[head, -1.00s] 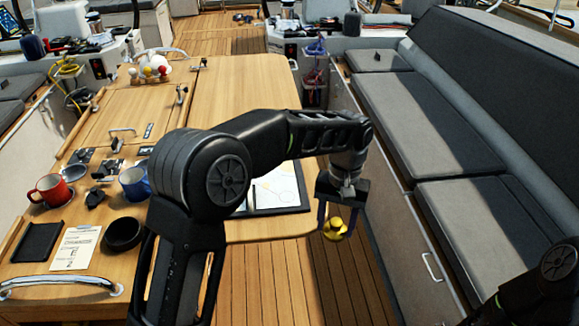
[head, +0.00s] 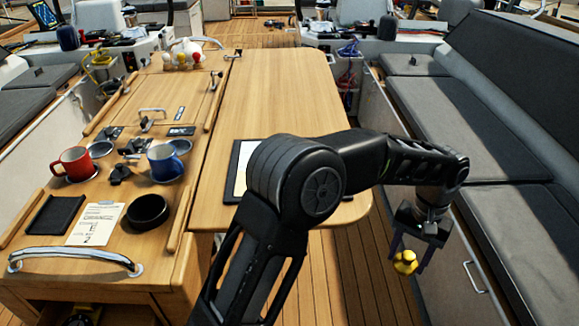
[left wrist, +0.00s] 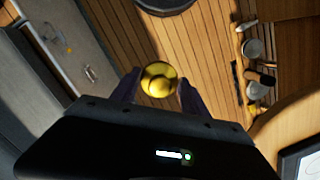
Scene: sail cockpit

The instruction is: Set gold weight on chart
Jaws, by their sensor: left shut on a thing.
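The gold weight (head: 405,262) is a small shiny yellow piece. My left gripper (head: 408,258) is shut on it and holds it in the air over the deck, right of the table's near edge. In the left wrist view the gold weight (left wrist: 158,79) sits between the two dark fingers of my left gripper (left wrist: 157,88). The chart (head: 240,176) lies on the table in a dark frame, mostly hidden behind my left arm. A corner of it shows at lower right in the left wrist view (left wrist: 302,160). My right gripper is not in view.
The wooden table (head: 275,90) has bare room beyond the chart. A grey bench (head: 460,130) runs along the right.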

